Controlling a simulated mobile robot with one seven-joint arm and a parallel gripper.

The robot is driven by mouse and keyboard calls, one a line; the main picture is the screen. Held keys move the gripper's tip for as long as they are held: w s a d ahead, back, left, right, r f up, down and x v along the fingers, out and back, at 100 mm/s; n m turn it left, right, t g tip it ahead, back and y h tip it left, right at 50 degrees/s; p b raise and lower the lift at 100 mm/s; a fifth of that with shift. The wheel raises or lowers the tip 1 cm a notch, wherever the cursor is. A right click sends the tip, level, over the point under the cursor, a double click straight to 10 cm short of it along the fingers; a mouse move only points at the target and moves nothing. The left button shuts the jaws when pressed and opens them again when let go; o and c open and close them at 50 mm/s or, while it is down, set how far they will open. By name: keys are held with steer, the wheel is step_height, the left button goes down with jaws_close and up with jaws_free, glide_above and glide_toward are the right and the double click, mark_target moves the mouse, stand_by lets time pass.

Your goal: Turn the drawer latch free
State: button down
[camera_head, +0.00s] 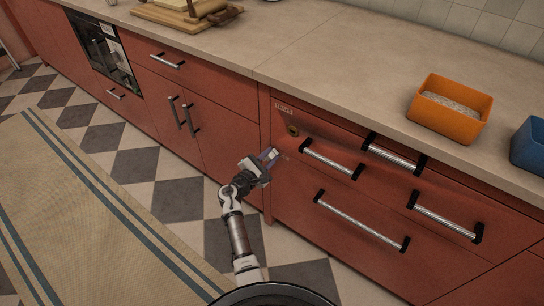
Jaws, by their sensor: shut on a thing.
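My gripper (271,156) is in front of the red cabinet, close to the left edge of the drawer fronts. Its fingers are shut on a small part that is hard to make out, seemingly the drawer latch. A silver bar handle with black ends (332,160) is right of my gripper. How far the latch is turned cannot be seen.
More bar handles are on the drawers at right: an upper one (394,155), a middle one (445,217) and a long lower one (360,221). An orange bin (450,125) and a blue bin (530,146) stand on the counter (330,70). A striped rug (85,215) lies at left.

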mark_target(265, 143)
steer(key=n+p, duration=0.1)
steer(key=w+a+r+n, duration=0.1)
steer(key=n, duration=0.1)
steer(key=a+n+p, duration=0.1)
steer(key=shift+w+r+n+p, duration=0.15)
steer(key=shift+r+n+p, duration=0.05)
steer(key=shift+n+p, duration=0.15)
steer(key=shift+w+a+n+p, duration=0.25)
steer(key=shift+a+n+p, duration=0.15)
steer(key=shift+n, duration=0.4)
steer(key=shift+w+a+n+p, duration=0.25)
steer(key=shift+a+n+p, duration=0.15)
steer(key=shift+n, duration=0.35)
steer(key=c, duration=1.3)
jaws_free()
steer(key=b+v, duration=0.1)
steer(key=v, duration=1.2)
steer(key=shift+s+a, duration=0.25)
steer(key=shift+s, duration=0.05)
